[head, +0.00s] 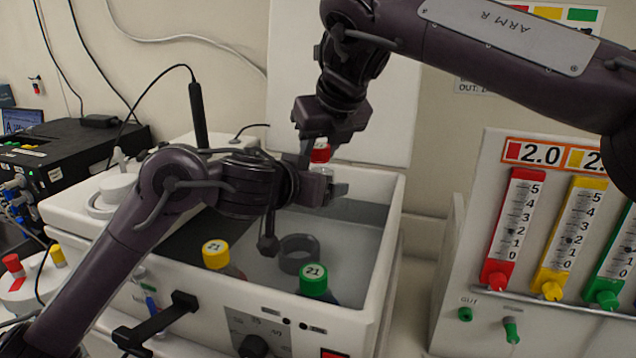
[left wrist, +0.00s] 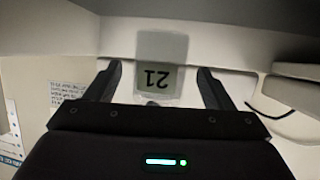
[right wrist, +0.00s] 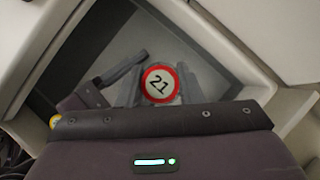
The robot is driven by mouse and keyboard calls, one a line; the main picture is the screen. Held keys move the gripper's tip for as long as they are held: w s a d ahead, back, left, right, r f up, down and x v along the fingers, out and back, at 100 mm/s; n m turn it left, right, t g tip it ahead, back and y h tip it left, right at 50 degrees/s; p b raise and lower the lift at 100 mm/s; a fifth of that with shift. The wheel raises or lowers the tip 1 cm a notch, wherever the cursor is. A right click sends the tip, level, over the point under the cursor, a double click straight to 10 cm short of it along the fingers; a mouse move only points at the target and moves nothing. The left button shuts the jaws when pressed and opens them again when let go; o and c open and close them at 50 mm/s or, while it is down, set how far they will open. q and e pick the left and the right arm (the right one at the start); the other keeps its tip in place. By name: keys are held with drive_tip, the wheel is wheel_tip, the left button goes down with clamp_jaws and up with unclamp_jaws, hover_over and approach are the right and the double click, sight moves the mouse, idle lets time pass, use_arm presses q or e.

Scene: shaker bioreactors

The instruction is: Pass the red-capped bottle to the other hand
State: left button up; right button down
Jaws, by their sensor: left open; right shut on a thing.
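The red-capped bottle (head: 320,154) hangs upright above the shaker tray. My right gripper (head: 318,146) comes down from above and is shut on it near the cap. The right wrist view shows the round red cap (right wrist: 160,84), marked 21, between the right fingers. My left gripper (head: 325,186) reaches in level from the left, just below the cap. In the left wrist view the bottle's pale body (left wrist: 160,52), with its 21 label upside down, stands between the open left fingers (left wrist: 160,84), with a gap on each side.
The white-walled shaker tray (head: 388,235) lies below, with an empty ring holder (head: 299,254). A yellow-capped bottle (head: 216,254) and a green-capped bottle (head: 313,280) stand near its front wall. A panel with coloured gauges (head: 513,232) stands at the right, a black box (head: 75,150) at the left.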

use_arm(q)
drive_tip(key=shift+x, duration=0.8)
drive_tip(key=shift+c, duration=0.4)
drive_tip(key=c, duration=0.9)
drive_tip(key=shift+c, duration=1.1)
use_arm(e)
drive_tip(key=c, duration=1.2)
unclamp_jaws()
drive_tip(key=shift+o, duration=1.4)
drive_tip(key=shift+s, duration=0.1)
drive_tip(key=shift+a, duration=0.1)
